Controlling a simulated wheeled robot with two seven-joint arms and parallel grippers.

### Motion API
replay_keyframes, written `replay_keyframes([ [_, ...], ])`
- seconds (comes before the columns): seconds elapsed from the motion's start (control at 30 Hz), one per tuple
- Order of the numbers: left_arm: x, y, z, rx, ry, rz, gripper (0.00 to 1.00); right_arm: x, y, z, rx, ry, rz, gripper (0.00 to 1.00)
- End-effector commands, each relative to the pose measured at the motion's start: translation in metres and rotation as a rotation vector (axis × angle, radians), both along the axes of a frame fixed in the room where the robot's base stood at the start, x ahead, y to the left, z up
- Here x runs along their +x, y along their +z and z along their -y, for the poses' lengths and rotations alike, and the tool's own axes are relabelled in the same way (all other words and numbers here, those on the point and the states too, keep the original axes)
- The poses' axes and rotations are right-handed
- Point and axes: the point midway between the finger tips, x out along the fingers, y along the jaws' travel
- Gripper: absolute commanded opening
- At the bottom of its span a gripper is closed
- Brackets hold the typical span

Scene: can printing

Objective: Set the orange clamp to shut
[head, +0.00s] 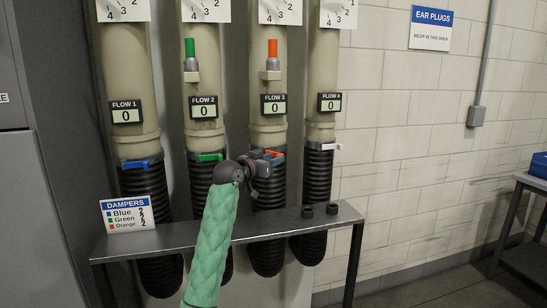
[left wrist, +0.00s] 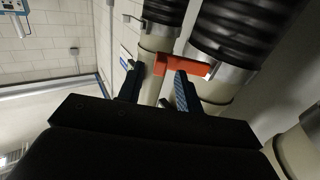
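The orange clamp (head: 275,153) sits on the third pipe from the left, at the top of its black ribbed hose. My left gripper (head: 270,160) is right at it and partly hides it in the head view. In the left wrist view the orange clamp (left wrist: 190,66) is a bar by a metal collar. The fingers of my left gripper (left wrist: 160,75) stand apart there, with the bar's free end between and just beyond the tips. I cannot tell whether they touch it. My right gripper is in neither view.
A blue clamp (head: 142,164), a green clamp (head: 210,157) and a white clamp (head: 325,146) sit on the neighbouring pipes. A metal shelf (head: 170,239) runs in front of the hoses, bearing a dampers sign (head: 129,214) and two small black cylinders.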

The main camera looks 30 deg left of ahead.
Motion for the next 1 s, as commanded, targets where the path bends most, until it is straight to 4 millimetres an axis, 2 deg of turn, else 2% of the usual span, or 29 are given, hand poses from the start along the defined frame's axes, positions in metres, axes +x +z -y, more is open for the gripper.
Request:
replay_keyframes([
  [0.17,0.0068,0.0005,0.0013,-0.001,-0.001,0.000,0.35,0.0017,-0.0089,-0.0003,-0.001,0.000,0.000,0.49],
  [0.43,0.0073,0.0000,0.0012,0.000,0.000,0.000,0.35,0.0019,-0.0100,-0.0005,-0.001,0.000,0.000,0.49],
  [0.6,0.0072,0.0000,0.0011,0.000,0.000,0.000,0.02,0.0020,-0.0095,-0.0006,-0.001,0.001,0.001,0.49],
  [1.0,0.0085,0.0006,0.0024,0.000,0.016,0.000,0.00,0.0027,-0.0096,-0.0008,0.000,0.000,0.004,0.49],
])
